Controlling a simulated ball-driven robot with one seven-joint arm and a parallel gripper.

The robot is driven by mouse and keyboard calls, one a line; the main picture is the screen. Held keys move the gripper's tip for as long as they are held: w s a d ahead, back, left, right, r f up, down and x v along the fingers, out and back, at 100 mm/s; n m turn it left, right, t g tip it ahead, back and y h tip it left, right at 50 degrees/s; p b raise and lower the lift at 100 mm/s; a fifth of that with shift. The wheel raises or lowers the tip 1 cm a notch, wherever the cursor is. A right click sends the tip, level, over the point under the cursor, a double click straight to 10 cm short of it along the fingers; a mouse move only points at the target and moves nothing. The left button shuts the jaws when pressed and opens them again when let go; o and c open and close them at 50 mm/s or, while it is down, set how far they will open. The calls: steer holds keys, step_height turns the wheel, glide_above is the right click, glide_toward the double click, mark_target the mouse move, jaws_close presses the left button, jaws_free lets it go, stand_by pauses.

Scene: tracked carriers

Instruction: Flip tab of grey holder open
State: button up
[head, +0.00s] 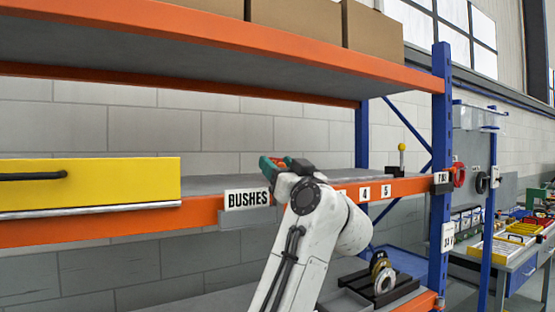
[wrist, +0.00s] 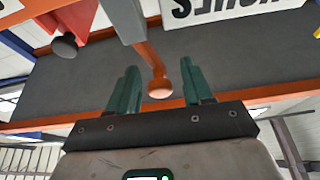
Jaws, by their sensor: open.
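In the wrist view, a grey holder (wrist: 124,20) comes in from the top edge, just left of centre. An orange tab (wrist: 157,68) with a rounded end hangs from it, between my gripper's green fingers. My gripper (wrist: 159,76) is open, with a finger on each side of the tab. I cannot tell whether either finger touches it. In the head view, my gripper (head: 274,163) is at the orange shelf beam, beside the BUSHES label. My arm and gripper hide the holder there.
A red holder with a dark knob (wrist: 66,46) stands left of the grey one in the wrist view. The BUSHES label (head: 247,199) is on the shelf beam (head: 120,225). A yellow drawer front (head: 110,183) is left. A yellow-topped post (head: 402,155) stands right.

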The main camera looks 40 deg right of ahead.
steer(key=shift+w+d+r, duration=0.1)
steer(key=shift+w+r, duration=0.05)
steer(key=shift+w, duration=0.2)
steer(key=shift+c, duration=0.2)
jaws_close()
